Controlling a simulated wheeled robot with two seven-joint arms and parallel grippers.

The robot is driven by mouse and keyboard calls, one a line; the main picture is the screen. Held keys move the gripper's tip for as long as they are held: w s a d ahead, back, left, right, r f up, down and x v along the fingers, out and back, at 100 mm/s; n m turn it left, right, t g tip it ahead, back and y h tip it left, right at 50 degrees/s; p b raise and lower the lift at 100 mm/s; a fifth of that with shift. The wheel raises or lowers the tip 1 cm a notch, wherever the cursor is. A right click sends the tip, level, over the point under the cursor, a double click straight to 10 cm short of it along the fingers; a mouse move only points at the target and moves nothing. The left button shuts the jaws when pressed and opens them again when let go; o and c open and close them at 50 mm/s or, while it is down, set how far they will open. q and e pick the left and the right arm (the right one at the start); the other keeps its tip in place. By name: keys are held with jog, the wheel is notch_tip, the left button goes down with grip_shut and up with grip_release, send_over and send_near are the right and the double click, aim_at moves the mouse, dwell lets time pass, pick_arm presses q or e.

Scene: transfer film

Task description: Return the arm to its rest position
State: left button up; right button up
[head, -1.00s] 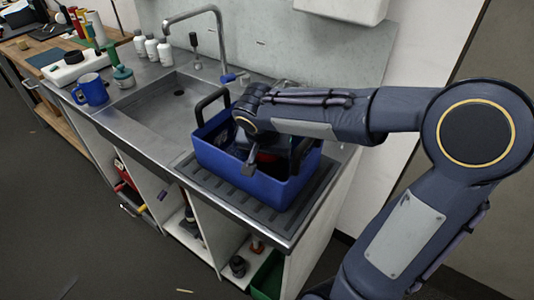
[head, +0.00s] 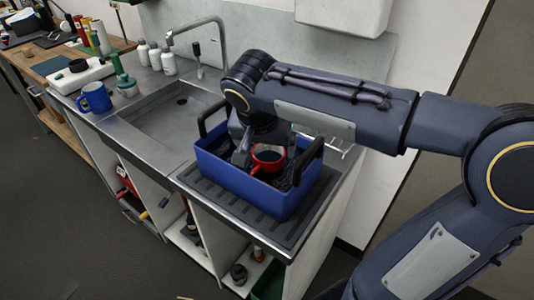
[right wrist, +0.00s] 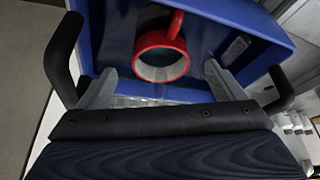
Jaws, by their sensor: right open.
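My right gripper (head: 243,152) is over the blue crate (head: 238,190). In the right wrist view its two fingers are spread apart, with nothing held between them (right wrist: 160,72). A red mug (head: 268,158) is inside the crate, just beside the gripper in the head view. My right arm comes in from the right and hides the area behind the crate. My left gripper is not in view.
The crate has black handles and stands on a ribbed drainboard (head: 215,196) beside the sink (head: 165,120). A faucet (head: 197,25) rises behind it. A blue mug (head: 96,97) and white bottles (head: 167,57) stand around the sink. Open floor lies at the lower left.

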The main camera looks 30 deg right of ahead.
jog(key=shift+v, duration=1.05)
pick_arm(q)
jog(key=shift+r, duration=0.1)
